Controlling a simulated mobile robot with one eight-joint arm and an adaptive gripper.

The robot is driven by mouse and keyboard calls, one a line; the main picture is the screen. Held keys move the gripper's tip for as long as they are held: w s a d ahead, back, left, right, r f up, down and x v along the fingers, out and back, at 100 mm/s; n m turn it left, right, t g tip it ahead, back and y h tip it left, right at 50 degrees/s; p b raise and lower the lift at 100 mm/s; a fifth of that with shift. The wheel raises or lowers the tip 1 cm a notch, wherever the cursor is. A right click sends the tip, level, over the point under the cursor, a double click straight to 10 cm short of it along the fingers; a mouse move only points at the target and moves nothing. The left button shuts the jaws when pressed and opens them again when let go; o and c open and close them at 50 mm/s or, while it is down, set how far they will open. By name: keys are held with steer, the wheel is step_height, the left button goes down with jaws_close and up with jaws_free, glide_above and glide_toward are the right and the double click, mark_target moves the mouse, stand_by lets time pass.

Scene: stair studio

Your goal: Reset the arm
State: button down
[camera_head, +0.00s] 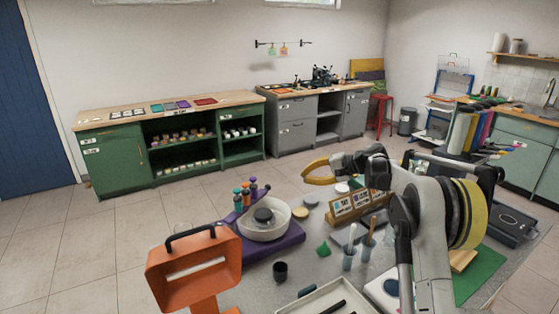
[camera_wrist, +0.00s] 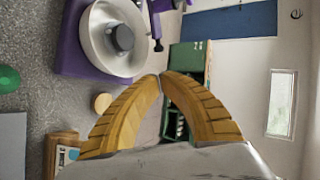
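My gripper (camera_head: 305,175) is raised above the grey worktop (camera_head: 310,238), pointing left in the head view. Its two curved yellow fingers also show in the wrist view (camera_wrist: 161,76), where their tips meet with nothing between them. The wrist picture is turned on its side. My arm (camera_head: 425,215) is bent and reaches in from the right of the head view.
A white bowl-like wheel (camera_head: 265,228) on a purple base (camera_head: 285,243) stands on the worktop left of my gripper. An orange frame (camera_head: 195,268) is at the front left. Beyond are a green cabinet (camera_head: 115,160), a grey cabinet (camera_head: 295,130) and open tiled floor.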

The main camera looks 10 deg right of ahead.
steer(key=s+a+r+n+h, duration=0.1)
steer(key=s+a+r+h, duration=0.15)
steer(key=s, duration=0.55)
steer(key=s+a+r+n+h+b, duration=0.1)
steer(key=s+r, duration=0.3)
steer(key=s, duration=0.4)
steer(key=s+a+r+n+h, duration=0.1)
steer(key=s+a+r+h, duration=0.15)
steer(key=s, duration=0.45)
steer(key=s+d+f+n+h, duration=0.1)
steer(key=s+f, duration=0.2)
steer(key=s, duration=0.6)
steer(key=s+d+f+n+h, duration=0.1)
steer(key=s+d+f+h, duration=0.1)
steer(key=s, duration=0.7)
steer(key=s+d+f+n+h, duration=0.1)
steer(key=s+f, duration=0.3)
steer(key=s, duration=0.5)
steer(key=shift+s+d+b, duration=0.2)
steer(key=shift+s+b, duration=0.05)
steer(key=shift+b, duration=0.2)
